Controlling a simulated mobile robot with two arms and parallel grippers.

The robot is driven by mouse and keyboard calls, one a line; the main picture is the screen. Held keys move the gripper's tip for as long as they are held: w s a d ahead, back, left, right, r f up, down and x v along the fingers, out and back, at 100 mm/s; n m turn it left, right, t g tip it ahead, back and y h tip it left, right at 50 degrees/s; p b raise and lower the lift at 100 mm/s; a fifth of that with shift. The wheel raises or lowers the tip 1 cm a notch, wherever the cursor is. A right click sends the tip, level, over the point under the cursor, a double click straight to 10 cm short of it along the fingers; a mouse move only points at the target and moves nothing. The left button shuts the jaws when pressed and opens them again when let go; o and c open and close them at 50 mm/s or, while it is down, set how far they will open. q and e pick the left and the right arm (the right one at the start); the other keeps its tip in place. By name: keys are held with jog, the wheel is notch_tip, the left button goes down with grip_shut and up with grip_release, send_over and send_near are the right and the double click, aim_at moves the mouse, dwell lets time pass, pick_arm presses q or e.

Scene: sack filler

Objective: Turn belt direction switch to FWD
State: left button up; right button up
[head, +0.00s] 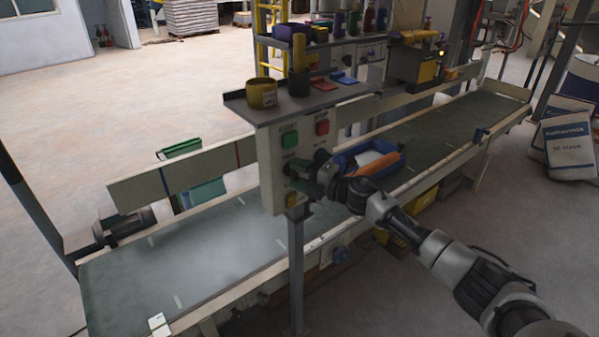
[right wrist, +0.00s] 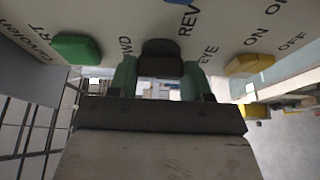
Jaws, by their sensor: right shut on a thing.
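The belt direction switch is a dark knob (right wrist: 160,60) on the pale control panel (right wrist: 100,18). In the right wrist view the labels REV and FWD show on either side of it; which one it points to I cannot tell. My right gripper (right wrist: 160,80) is at the panel, its green fingers on both sides of the knob and shut on it. In the head view my right gripper (head: 302,177) reaches the lower part of the control panel (head: 273,185) and hides most of the knob. My left gripper is not in view.
A green button (head: 289,140) and a red button (head: 322,128) sit above the gripper. A yellow switch (right wrist: 248,66) labelled EYE ON OFF is beside it. The conveyor belt (head: 190,262) runs behind the panel, with a blue crate (head: 398,163) on it. A shelf (head: 300,106) overhangs the panel.

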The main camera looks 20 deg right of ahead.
dwell(0.4)
jog(key=o, duration=0.9)
jog(key=shift+d, duration=0.1)
jog(key=b+v, duration=0.2)
jog(key=v, duration=0.8)
jog(key=shift+s+d, duration=0.2)
jog(key=shift+s, duration=0.1)
jog(key=shift+f, duration=0.1)
